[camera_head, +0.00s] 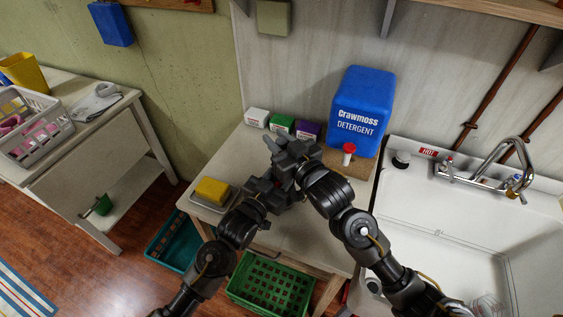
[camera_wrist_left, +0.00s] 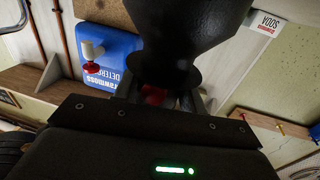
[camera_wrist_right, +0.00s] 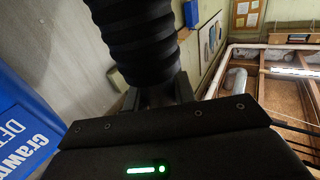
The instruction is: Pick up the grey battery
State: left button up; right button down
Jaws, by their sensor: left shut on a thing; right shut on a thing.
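I cannot make out the grey battery in any view. My right gripper (camera_head: 283,155) is over the wooden table, and in the right wrist view its fingers (camera_wrist_right: 157,97) are shut on a black ribbed cylinder (camera_wrist_right: 132,40). My left gripper (camera_head: 268,188) is close in front of it. In the left wrist view its fingers (camera_wrist_left: 158,100) are shut on a black flared thing (camera_wrist_left: 185,35) with a small red part. I cannot tell whether both grippers hold the same thing. The arms hide the middle of the table.
Small boxes (camera_head: 281,124) line the back. A yellow sponge (camera_head: 212,190) lies on a tray at left. The sink (camera_head: 455,235) is right; a green crate (camera_head: 270,285) is below.

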jog(key=shift+r, duration=0.1)
notch_tip(320, 180, up, 10)
dwell(0.6)
pick_arm(q)
jog(key=o, duration=1.2)
jog(key=shift+o, duration=0.2)
